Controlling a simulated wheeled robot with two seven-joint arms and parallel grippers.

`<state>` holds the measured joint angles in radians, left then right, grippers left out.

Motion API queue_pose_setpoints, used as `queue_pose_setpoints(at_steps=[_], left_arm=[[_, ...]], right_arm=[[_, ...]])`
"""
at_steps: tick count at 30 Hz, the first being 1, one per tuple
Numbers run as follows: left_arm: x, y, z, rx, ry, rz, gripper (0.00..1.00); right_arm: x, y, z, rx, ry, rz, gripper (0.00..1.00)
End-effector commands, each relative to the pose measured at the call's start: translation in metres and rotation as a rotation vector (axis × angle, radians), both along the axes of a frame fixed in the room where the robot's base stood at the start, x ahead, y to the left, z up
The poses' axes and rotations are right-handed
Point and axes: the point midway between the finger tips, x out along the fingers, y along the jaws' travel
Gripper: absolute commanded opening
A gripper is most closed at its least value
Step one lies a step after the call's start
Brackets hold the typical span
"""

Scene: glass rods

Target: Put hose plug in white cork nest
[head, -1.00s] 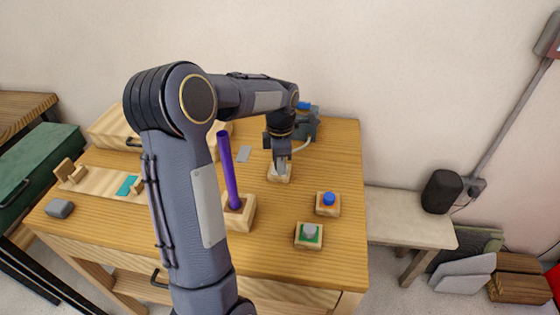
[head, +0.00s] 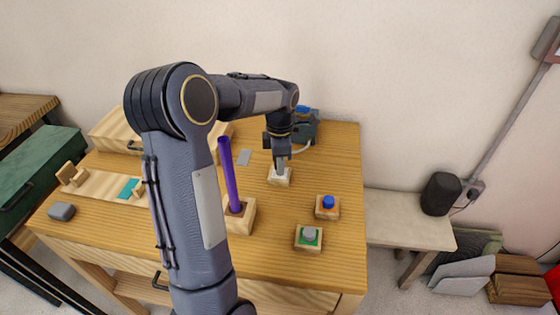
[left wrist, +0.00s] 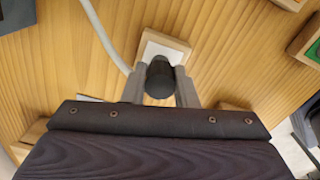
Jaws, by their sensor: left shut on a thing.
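My left gripper (head: 281,164) is above the white cork nest, a small wooden block with a white top (head: 279,179). In the left wrist view my left gripper (left wrist: 160,84) is shut on a dark, round-ended plug (left wrist: 159,76), which I take for the hose plug. The white cork nest (left wrist: 170,47) shows just behind the plug, which overlaps its near edge. I cannot tell whether the plug touches it. A pale hose (left wrist: 104,32) runs down to the left finger, where its end is hidden. My right gripper is not in view.
A purple rod (head: 229,172) stands in a wooden holder (head: 243,222). A blue-topped block (head: 328,207) and a green-topped block with a grey knob (head: 309,237) lie to the right. A grey device (head: 305,130) stands behind. The table's right side is mostly clear.

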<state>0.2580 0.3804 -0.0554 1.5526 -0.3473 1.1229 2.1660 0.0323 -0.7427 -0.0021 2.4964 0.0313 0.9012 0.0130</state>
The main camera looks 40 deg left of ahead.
Motion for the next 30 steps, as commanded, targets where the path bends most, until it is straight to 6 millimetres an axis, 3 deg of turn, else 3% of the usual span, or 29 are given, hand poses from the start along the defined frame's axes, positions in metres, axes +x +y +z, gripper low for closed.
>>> queue_pose_setpoints(at_steps=[30], left_arm=[[0.000,0.000,-0.012,0.000,0.000,0.000,0.04]], right_arm=[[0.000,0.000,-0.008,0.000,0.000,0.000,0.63]])
